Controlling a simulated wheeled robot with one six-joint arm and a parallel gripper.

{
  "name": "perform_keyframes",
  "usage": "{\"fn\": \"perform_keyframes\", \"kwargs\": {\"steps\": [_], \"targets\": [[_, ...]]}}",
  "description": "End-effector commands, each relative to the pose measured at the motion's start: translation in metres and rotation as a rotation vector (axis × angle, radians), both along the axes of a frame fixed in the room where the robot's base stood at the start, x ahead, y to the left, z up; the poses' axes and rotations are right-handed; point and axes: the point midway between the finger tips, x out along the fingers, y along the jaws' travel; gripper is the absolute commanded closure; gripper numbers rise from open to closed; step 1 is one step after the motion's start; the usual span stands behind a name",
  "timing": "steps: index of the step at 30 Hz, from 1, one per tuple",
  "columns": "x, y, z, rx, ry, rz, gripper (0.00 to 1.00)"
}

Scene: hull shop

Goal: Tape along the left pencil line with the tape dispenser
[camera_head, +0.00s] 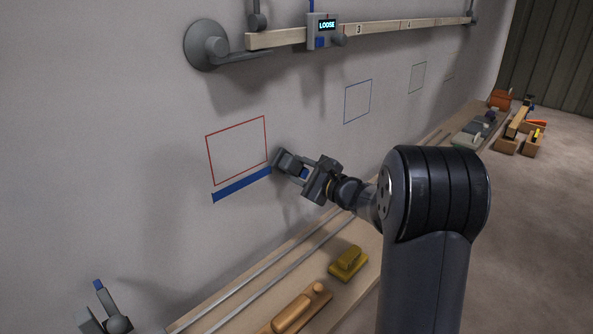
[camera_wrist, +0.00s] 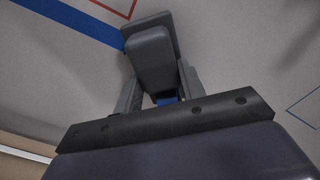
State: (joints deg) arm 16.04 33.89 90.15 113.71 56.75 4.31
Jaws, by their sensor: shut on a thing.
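My gripper (camera_head: 304,173) is shut on the grey tape dispenser (camera_head: 287,161), whose head is at the wall or very close to it. A strip of blue tape (camera_head: 240,185) runs along the wall just below a red outlined rectangle (camera_head: 236,151), from below its left corner to the dispenser. In the wrist view the dispenser (camera_wrist: 152,58) stands out beyond my gripper, and the blue tape (camera_wrist: 78,18) ends beside its head. I cannot make out a pencil line; any line under the tape is hidden.
A wooden rail (camera_head: 375,31) with a grey unit reading LOOSE (camera_head: 326,30) crosses the wall above. A blue outlined rectangle (camera_head: 358,102) is to the right. Below, a bench (camera_head: 262,284) bears metal strips, a yellow block (camera_head: 348,262) and a wooden-handled tool (camera_head: 294,311).

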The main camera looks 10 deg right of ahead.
Motion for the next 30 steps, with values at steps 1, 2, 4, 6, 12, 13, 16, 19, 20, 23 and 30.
{"fn": "perform_keyframes", "kwargs": {"steps": [1,2,4,6,12,13,16,19,20,23,30], "targets": [[-0.001,0.000,0.000,0.000,-0.002,0.000,0.82],[-0.001,0.000,0.001,0.000,-0.002,0.000,0.82],[0.000,0.000,0.001,0.000,-0.001,0.001,0.82],[0.000,0.000,0.001,0.001,-0.001,0.000,0.82],[-0.007,-0.005,0.000,0.000,-0.001,-0.002,0.82],[-0.009,-0.007,0.000,0.000,-0.001,-0.002,0.82],[-0.018,-0.013,0.000,0.000,-0.002,-0.002,0.82],[-0.028,-0.020,0.001,0.000,-0.002,-0.003,0.82],[-0.031,-0.022,0.001,0.001,-0.001,-0.003,0.82],[-0.039,-0.027,0.001,0.000,-0.001,-0.002,0.82],[-0.042,-0.028,0.002,0.000,0.000,0.000,0.82]]}}
